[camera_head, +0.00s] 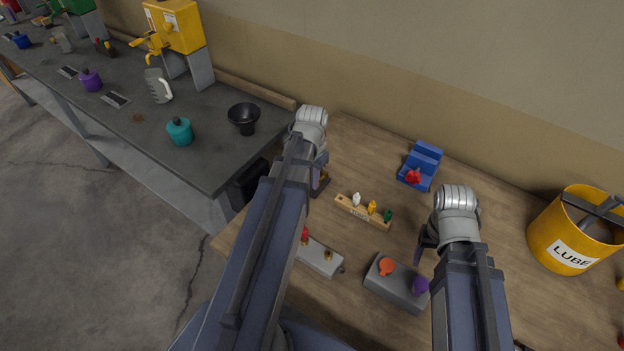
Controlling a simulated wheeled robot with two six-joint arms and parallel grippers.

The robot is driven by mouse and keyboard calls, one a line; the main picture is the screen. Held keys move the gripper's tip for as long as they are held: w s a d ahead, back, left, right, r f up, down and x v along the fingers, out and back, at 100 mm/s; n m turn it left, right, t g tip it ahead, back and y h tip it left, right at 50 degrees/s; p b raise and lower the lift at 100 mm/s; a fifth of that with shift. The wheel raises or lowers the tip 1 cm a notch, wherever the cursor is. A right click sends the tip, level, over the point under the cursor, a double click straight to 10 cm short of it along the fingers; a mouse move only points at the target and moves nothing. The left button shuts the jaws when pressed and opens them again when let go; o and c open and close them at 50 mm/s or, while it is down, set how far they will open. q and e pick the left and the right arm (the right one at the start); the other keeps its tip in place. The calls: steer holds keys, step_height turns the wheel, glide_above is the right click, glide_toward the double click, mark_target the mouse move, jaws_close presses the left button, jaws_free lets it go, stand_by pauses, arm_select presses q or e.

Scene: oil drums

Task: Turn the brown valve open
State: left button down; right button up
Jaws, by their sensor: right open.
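A small light-grey block (318,262) lies on the wooden table, partly behind my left arm. It bears a small brown knob (328,255), which looks like the brown valve, and a red knob (305,234). My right gripper (424,242) is open, pointing down above the table near a darker grey block (398,288) with an orange knob (387,266) and a purple knob (421,285). It is to the right of the brown knob and apart from it. My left gripper (320,182) is above the table, beyond the brown knob; its jaws are mostly hidden by its arm.
A wooden strip (362,213) with white, yellow and green pieces lies in the middle. A blue stand (420,167) with a red part is behind. A yellow LUBE bucket (574,232) stands at right. A dark bench (150,110) at left holds several pots and a black funnel (244,116).

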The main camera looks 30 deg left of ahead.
arm_select(q)
steer(key=shift+d+n, duration=0.1)
steer(key=shift+n, duration=0.2)
steer(key=n, duration=0.2)
steer(key=d+n, duration=0.1)
steer(key=n, duration=0.1)
steer(key=shift+w+d, duration=0.1)
steer(key=n, duration=0.2)
steer(key=d+n, duration=0.1)
steer(key=n, duration=0.1)
steer(key=shift+w+d, duration=0.15)
steer(key=shift+w, duration=0.25)
steer(key=n, duration=0.3)
steer(key=w+n, duration=0.1)
steer(key=shift+d+n, duration=0.4)
steer(key=shift+w+d+n, duration=0.1)
steer(key=shift+w+n, duration=0.25)
steer(key=shift+n, duration=0.7)
steer(key=shift+w+d+n, duration=0.1)
steer(key=shift+w+n, duration=0.2)
steer(key=shift+n, duration=0.75)
steer(key=c, duration=0.9)
jaws_free()
